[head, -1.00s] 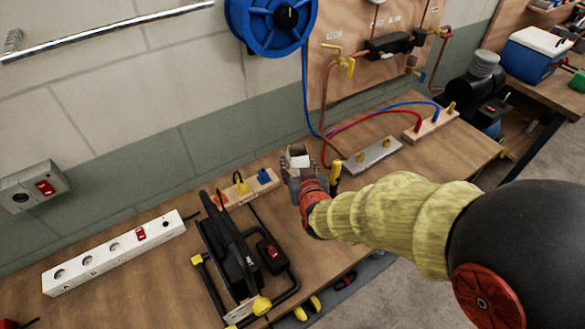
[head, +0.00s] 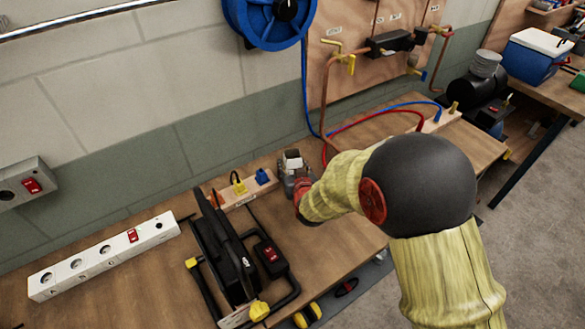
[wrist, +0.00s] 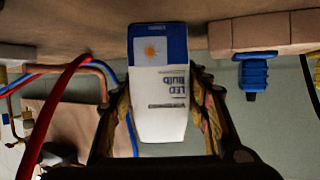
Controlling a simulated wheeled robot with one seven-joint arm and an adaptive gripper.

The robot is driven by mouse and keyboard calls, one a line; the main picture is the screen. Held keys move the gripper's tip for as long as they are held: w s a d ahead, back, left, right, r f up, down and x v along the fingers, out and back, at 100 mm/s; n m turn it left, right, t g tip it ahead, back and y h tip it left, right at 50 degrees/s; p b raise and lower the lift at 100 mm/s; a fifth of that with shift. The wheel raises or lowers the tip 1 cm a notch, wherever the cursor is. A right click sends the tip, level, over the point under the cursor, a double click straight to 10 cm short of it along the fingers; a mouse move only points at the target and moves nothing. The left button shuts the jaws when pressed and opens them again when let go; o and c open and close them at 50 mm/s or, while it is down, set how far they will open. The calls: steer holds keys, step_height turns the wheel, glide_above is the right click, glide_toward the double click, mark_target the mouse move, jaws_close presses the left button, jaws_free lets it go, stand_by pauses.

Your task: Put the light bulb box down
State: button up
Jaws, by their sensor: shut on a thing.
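The light bulb box (wrist: 160,98) is white and blue with an LED bulb label, seen upside down in the wrist view. My gripper (wrist: 161,112) is shut on it, with a finger at each side. In the head view the box (head: 293,160) shows as a small pale block at my gripper (head: 295,175), over the back part of the wooden workbench (head: 333,237). In the wrist view the box's blue end reaches the brown bench surface at the top of the picture. I cannot tell for certain whether it touches.
A wooden block with yellow and blue plugs (head: 247,188) stands just left of the box. A black tool stand (head: 228,255) and a white power strip (head: 105,255) lie further left. Red and blue hoses (head: 385,117) run at the right. Bench in front is clear.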

steer(key=shift+r, duration=0.1)
steer(key=shift+f, duration=0.2)
steer(key=o, duration=1.1)
steer(key=shift+o, duration=0.3)
steer(key=shift+r, duration=0.1)
